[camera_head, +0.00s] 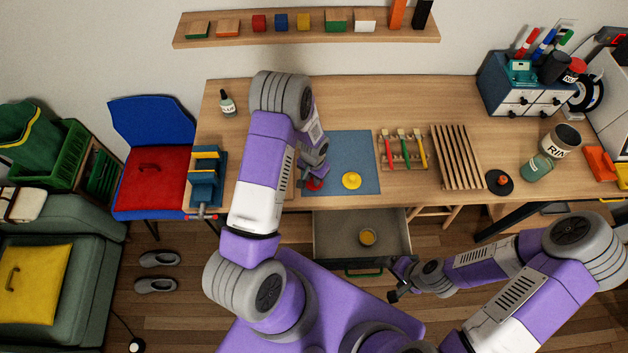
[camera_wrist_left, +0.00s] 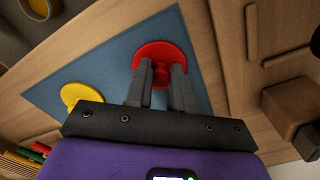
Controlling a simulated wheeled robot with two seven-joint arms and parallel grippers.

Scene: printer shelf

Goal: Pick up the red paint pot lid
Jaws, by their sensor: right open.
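The red paint pot lid (camera_head: 314,185) lies at the left edge of the blue mat, a round disc with a knob. It also shows in the left wrist view (camera_wrist_left: 182,51), its knob between my left fingertips. My left gripper (camera_head: 318,170) is over this lid, pointing down; in the left wrist view its two fingers (camera_wrist_left: 160,75) stand apart on either side of the knob. I cannot tell whether they press on it. My right gripper (camera_head: 398,287) is open and empty, low in front of the open drawer.
A yellow lid (camera_head: 351,181) lies on the blue mat (camera_head: 352,147), right of the red one. Brushes on a rack (camera_head: 403,149) and a slatted rack (camera_head: 456,157) stand further right. Below, an open drawer (camera_head: 335,232) holds a yellow pot (camera_head: 367,237). A blue vise (camera_head: 206,180) is left.

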